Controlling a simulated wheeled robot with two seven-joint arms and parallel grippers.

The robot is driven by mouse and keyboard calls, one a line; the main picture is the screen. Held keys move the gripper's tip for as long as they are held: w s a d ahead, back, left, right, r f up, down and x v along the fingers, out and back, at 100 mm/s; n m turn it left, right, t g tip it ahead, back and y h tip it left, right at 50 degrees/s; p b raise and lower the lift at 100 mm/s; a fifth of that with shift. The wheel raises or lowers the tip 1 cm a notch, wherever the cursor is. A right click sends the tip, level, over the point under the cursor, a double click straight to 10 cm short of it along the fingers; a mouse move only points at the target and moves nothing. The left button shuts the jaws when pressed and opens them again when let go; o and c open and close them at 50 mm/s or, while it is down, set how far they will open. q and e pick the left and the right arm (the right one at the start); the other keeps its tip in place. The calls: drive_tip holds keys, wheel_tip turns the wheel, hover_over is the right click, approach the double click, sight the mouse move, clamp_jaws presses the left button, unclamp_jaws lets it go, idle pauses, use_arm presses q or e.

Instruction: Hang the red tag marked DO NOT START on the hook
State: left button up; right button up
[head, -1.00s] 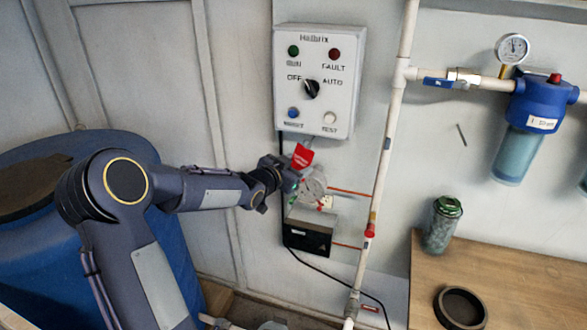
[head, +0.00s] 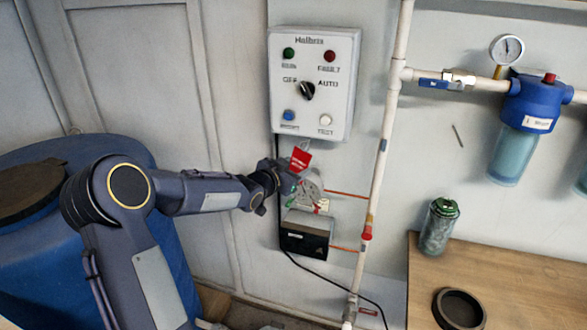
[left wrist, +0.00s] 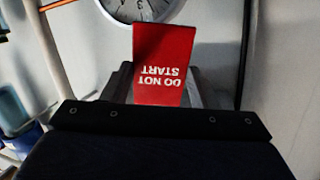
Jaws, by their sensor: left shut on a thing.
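The red tag (head: 301,158) is held at my left gripper (head: 288,180), tilted, just below the control box. In the left wrist view the tag (left wrist: 163,65) shows DO NOT START upside down between the dark fingers, in front of a round white dial (left wrist: 140,10). My left gripper is shut on the tag, and its fingertips are small in the head view. I cannot make out a sure hook. A thin dark peg (head: 457,135) is on the wall at the right, and I cannot tell whether it is the hook. My right gripper is out of view.
The control box (head: 313,82) is on the wall above the tag. A small black box (head: 306,238) and a dial are below it. A white vertical pipe (head: 385,150) runs to the right.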

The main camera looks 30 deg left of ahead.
use_arm(q)
drive_tip(key=o, duration=1)
drive_tip(key=shift+o, duration=0.2)
drive_tip(key=s+d+r+n+g+y, duration=0.1)
drive_tip(key=s+d, duration=0.1)
drive_tip(key=s, duration=0.5)
drive_tip(key=s+d+r+n+g+y, duration=0.1)
drive_tip(key=s+d+r+g, duration=0.1)
drive_tip(key=s, duration=0.4)
drive_tip(key=s+d+f+g+h, duration=0.1)
drive_tip(key=s+d+f+g, duration=0.1)
drive_tip(key=s+d, duration=0.3)
drive_tip(key=s+d+f+n+g+h, duration=0.1)
drive_tip(key=s+d, duration=0.4)
drive_tip(key=s, duration=0.7)
drive_tip(key=s+d+f+n+g+h, duration=0.1)
drive_tip(key=s+d+f+g+h, duration=0.2)
drive_tip(key=s, duration=0.5)
drive_tip(key=shift+s+d+f+g, duration=0.15)
drive_tip(key=shift+s+d+g, duration=0.25)
drive_tip(key=shift+d, duration=0.85)
drive_tip(key=shift+w, duration=0.1)
